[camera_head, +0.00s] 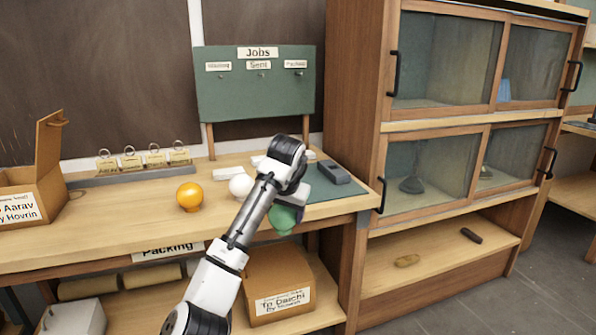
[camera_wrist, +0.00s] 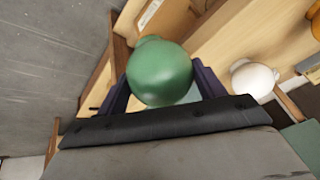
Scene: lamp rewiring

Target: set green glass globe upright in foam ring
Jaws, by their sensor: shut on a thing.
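The green glass globe (camera_head: 283,219) is at the front edge of the packing bench, partly hidden behind my arm in the head view. In the wrist view the globe (camera_wrist: 160,72) sits between the two dark fingers of my gripper (camera_wrist: 162,92), which is shut on it. A white globe (camera_head: 241,185) and an orange globe (camera_head: 189,196) stand on the bench to the left. I cannot make out an empty foam ring.
A dark grey box-like object (camera_head: 334,172) lies on a green mat (camera_head: 338,191) at the bench's right end. A tall glass-fronted cabinet (camera_head: 352,130) stands close on the right. An open carton (camera_head: 40,185) is at the left. Bare bench (camera_head: 120,221) lies between.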

